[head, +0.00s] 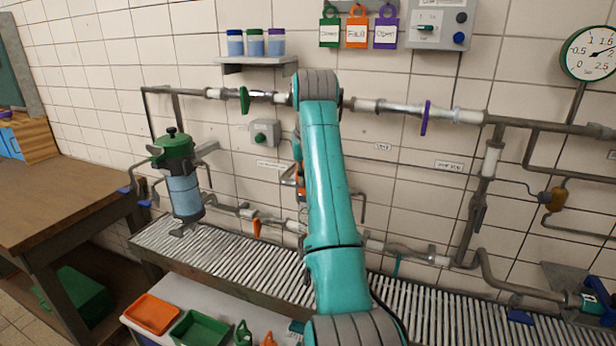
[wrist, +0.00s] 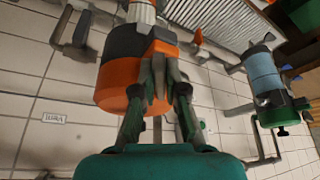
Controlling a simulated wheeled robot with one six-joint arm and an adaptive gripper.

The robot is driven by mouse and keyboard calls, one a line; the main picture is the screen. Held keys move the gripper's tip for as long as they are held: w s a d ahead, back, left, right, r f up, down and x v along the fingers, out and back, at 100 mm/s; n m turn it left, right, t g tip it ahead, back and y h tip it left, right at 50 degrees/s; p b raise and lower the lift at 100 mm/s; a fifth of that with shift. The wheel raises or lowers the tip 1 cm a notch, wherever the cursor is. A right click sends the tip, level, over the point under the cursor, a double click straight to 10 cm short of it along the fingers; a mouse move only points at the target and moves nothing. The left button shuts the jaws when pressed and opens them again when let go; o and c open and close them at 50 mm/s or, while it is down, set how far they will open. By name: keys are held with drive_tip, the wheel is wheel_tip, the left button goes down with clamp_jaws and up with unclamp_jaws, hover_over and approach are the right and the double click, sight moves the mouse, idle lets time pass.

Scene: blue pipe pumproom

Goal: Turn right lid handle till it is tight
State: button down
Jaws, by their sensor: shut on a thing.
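In the wrist view, a vessel with an orange end and a dark grey band (wrist: 122,70) fills the upper middle. An orange handle-like block (wrist: 160,46) sticks out beside the band. My gripper (wrist: 163,80) has its fingers up against this block and is shut on it; the fingers hide part of the contact. In the head view my arm covers most of this vessel, and only small orange bits (head: 300,182) show at the arm's left edge. My gripper is hidden there. How tight the lid is cannot be seen.
A green-lidded vessel (head: 176,150) stands left of my arm; it shows at the right in the wrist view (wrist: 268,88). Pipes with green (head: 244,100) and purple (head: 425,118) valve handles run along the tiled wall. A slatted roller bench (head: 440,308) lies below.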

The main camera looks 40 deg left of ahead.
drive_tip(key=m+h, duration=0.1)
drive_tip(key=m, duration=0.3)
drive_tip(key=m+t+h, duration=0.1)
drive_tip(key=m, duration=0.2)
drive_tip(key=shift+s+a+h, duration=0.2)
drive_tip(key=shift+a+h, duration=0.1)
drive_tip(key=shift+a, duration=0.05)
drive_tip(key=m, duration=0.1)
drive_tip(key=m+h, duration=0.1)
drive_tip(key=m, duration=0.3)
drive_tip(key=shift+a+h, duration=0.25)
drive_tip(key=shift+h, duration=0.15)
drive_tip(key=shift+m, duration=0.6)
drive_tip(key=c, duration=1.2)
unclamp_jaws()
drive_tip(key=shift+f+n, duration=0.1)
drive_tip(key=shift+n, duration=0.3)
